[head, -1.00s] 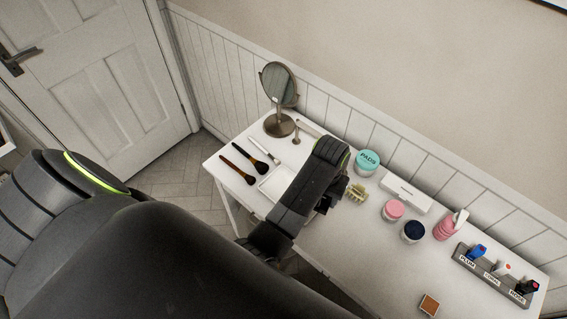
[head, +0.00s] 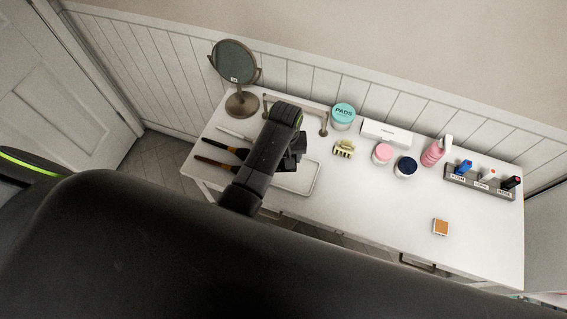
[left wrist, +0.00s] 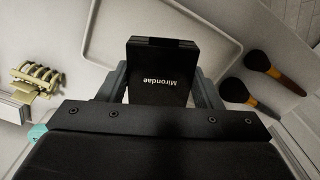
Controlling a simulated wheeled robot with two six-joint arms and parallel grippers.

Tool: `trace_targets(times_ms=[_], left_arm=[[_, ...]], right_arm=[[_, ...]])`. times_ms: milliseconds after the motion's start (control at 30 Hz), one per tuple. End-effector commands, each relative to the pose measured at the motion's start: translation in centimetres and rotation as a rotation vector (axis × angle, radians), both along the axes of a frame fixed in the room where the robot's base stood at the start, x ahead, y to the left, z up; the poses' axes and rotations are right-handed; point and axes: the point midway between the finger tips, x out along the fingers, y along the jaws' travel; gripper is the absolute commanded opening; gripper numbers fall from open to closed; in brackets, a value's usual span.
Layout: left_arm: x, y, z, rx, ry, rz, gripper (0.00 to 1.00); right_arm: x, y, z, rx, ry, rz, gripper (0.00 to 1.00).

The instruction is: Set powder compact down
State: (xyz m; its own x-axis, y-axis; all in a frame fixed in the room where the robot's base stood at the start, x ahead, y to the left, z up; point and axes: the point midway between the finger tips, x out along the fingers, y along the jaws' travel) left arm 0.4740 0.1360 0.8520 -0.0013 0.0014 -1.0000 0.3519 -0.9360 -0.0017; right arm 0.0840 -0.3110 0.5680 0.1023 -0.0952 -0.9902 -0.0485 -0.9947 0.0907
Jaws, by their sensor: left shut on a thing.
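My left gripper (head: 290,155) is shut on a black powder compact (left wrist: 162,72) marked "Mirondae", which sits between the two fingers in the left wrist view. A shallow white tray (left wrist: 105,35) with a raised rim lies beyond and below the compact in that view. In the head view, the gripper is over the back left part of the tray (head: 298,180), which shows empty where visible. The compact is hard to separate from the dark gripper there. Whether it touches the tray cannot be told. My right gripper is not in view.
Dark makeup brushes (head: 212,163) lie left of the tray, partly behind my arm. A round mirror (head: 235,62) stands at the back left. A claw clip (head: 344,148), pads jar (head: 342,115) and other jars stand to the right. The front right tabletop is mostly clear.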

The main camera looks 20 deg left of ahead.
Motion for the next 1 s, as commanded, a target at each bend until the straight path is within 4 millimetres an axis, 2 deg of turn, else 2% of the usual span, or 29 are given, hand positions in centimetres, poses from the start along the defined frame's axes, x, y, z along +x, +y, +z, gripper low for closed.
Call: trace_targets(times_ms=[267, 500, 933, 967, 1000], left_arm=[[0.0, 0.1, -2.5, 0.002, 0.002, -0.001, 0.34], [0.0, 0.1, -5.0, 0.001, 0.000, 0.000, 0.34], [0.0, 0.1, -5.6, 0.001, -0.002, 0.000, 0.34], [0.0, 0.1, -5.5, 0.000, -0.001, 0.000, 0.63], [0.0, 0.1, -5.5, 0.000, -0.001, 0.000, 0.68]], right_arm=[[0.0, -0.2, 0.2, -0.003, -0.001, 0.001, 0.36], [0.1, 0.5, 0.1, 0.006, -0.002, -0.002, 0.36], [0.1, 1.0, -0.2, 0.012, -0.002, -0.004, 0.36], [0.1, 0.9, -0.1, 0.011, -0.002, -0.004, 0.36], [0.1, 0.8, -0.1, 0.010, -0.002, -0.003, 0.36]])
